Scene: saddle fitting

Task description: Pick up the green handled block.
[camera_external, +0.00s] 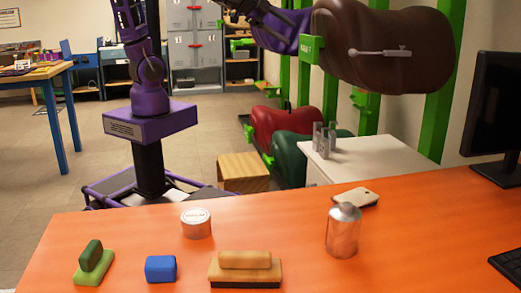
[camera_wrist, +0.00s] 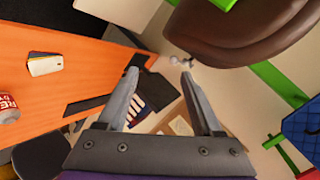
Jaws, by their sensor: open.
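The green handled block (camera_external: 92,263) sits on the orange table at the near left in the external view. It has a light green base and a dark green handle on top. It does not show in the wrist view. My gripper (camera_wrist: 160,73) is open in the wrist view, with nothing between its fingers. In the external view my purple arm rises beyond the table and reaches right near the brown saddle, far from the block. My fingers cannot be made out clearly there.
A brown saddle (camera_external: 385,45) hangs at the upper right. A monitor (camera_external: 494,105) stands at far right.

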